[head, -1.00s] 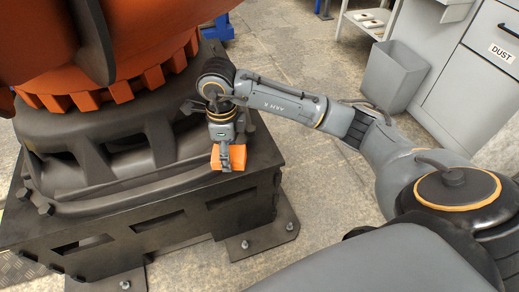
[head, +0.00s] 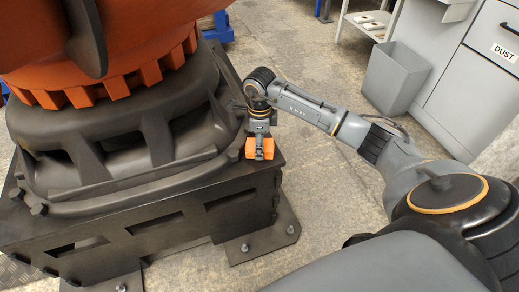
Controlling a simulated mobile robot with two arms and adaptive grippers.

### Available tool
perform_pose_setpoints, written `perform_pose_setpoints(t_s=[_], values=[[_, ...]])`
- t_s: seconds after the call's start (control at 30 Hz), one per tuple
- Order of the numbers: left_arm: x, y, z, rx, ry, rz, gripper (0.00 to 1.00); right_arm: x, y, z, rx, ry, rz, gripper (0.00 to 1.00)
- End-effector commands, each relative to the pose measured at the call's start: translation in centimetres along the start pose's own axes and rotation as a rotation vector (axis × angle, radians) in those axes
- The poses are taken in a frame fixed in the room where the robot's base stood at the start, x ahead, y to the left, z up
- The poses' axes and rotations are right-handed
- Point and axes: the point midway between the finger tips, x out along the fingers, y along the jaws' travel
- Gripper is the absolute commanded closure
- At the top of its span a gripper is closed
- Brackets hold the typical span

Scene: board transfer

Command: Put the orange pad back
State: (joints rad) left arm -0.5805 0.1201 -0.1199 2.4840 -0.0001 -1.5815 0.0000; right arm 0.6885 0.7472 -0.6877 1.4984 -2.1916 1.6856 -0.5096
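An orange pad (head: 252,149) is at my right gripper (head: 259,152), at the right corner of the dark machine base (head: 170,190). The fingers lie across the pad and appear shut on it. The pad is at or just above the base's top edge; I cannot tell whether it touches. My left gripper is not in view.
A large orange robot body (head: 110,75) rises from the base at the left. A grey bin (head: 396,78) and a grey cabinet marked DUST (head: 460,85) stand at the upper right. A white shelf cart (head: 366,22) is behind. The concrete floor (head: 300,60) between is clear.

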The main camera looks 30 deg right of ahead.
Motion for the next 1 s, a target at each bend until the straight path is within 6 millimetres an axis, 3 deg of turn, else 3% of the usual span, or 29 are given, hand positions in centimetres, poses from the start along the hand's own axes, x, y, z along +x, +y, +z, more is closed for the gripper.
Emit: perform_pose_setpoints(t_s=[0.03, 0.1, 0.47, 0.5, 0.6, 1.0], values=[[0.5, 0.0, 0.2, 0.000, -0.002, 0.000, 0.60, 1.4, 0.3, 0.1, -0.002, 0.002, 0.006, 0.65], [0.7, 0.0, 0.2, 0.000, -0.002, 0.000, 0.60, 2.1, 0.2, 0.1, -0.001, 0.001, 0.005, 0.65], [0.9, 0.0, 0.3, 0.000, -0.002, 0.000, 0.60, 2.5, 0.1, 0.1, -0.002, 0.001, 0.002, 0.65], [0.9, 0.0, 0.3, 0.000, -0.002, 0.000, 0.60, 2.5, 0.1, 0.1, -0.002, 0.001, 0.002, 0.38], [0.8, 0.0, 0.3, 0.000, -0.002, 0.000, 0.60, 2.4, 0.2, 0.1, -0.002, 0.001, 0.002, 0.17], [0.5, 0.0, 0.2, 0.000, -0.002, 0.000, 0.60, 1.9, 0.2, 0.1, -0.002, 0.001, 0.002, 0.17]])
